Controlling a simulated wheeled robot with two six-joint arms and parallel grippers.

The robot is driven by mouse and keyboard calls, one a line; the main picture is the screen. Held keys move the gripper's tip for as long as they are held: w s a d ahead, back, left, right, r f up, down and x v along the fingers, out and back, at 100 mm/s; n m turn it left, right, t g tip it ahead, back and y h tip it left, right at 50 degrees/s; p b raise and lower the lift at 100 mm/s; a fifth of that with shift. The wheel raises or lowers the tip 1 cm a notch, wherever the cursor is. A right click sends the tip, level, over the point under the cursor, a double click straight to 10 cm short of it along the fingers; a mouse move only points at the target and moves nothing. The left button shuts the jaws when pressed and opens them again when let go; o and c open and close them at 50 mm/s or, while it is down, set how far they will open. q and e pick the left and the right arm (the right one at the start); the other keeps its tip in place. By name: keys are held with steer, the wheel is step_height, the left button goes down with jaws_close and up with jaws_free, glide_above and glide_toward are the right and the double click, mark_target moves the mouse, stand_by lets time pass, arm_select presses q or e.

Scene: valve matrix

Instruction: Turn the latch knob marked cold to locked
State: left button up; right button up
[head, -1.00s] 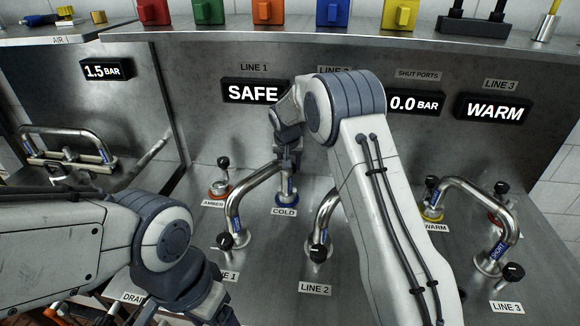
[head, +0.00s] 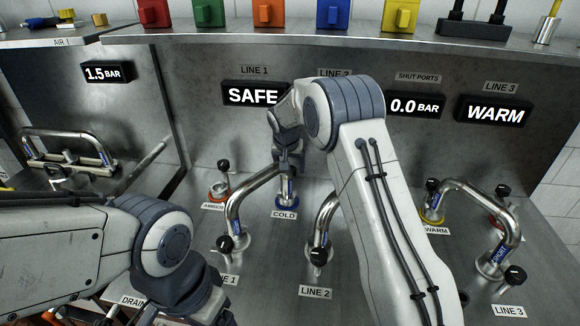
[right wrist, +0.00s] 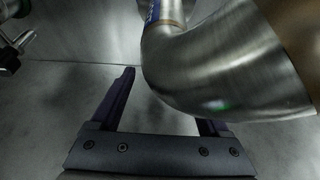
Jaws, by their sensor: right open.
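In the right wrist view my right gripper (right wrist: 168,100) is open. A thick bent steel pipe (right wrist: 220,70) fills much of that view, in front of the right finger; whether they touch I cannot tell. My left arm is at the lower left, its fingers out of sight.
The amber knob (head: 220,188) is left of cold. Line 2's pipe handle (head: 320,235) is partly behind my right arm. The warm knob (head: 432,210) and line 3's handle (head: 500,235) are at right. Displays read SAFE (head: 254,94), 0.0 BAR and WARM.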

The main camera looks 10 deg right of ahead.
arm_select(q)
steer(key=shift+f+b, duration=0.7)
arm_select(e)
steer(key=v, duration=1)
steer(key=shift+r, duration=0.25)
